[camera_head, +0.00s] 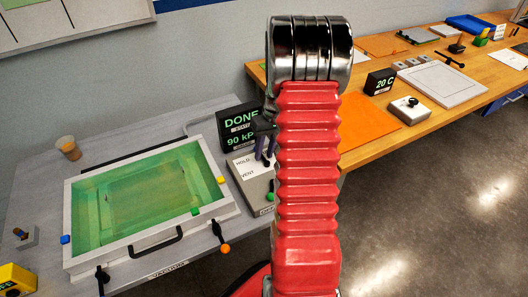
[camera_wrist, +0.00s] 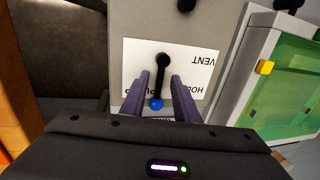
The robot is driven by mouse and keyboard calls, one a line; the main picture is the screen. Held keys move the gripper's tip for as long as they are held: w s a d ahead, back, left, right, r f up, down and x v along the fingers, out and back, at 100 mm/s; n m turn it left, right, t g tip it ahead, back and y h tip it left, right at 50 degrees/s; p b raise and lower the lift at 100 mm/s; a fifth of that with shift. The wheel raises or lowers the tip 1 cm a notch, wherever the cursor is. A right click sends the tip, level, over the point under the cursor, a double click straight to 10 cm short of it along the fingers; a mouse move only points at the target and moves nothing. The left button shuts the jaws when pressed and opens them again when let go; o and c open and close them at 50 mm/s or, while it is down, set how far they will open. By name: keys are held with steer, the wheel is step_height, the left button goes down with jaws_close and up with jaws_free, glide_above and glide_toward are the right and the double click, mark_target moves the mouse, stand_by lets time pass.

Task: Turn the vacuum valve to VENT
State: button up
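The vacuum valve is a black lever (camera_wrist: 161,75) with a blue knob (camera_wrist: 156,104) at its end. It sits on a white label on the grey control box (camera_head: 260,186). In the wrist view the lever points down the picture; upside-down HOLD is at lower right and VENT at upper right. A third word near the knob is partly hidden. My gripper (camera_wrist: 162,88) is open, one purple-grey finger on each side of the lever, with small gaps visible. In the head view my gripper (camera_head: 265,143) is over the box, partly hidden by my red arm.
A display (camera_head: 239,129) behind the box reads DONE and 90 kPa. A vacuum chamber (camera_head: 226,203) with a green lid stands left of the box. A wooden bench (camera_head: 362,150) holds several items at right. A black knob (camera_wrist: 187,5) shows at the wrist view's top.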

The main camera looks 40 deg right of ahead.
steer(key=shift+c, duration=0.3)
jaws_close()
stand_by(1.1)
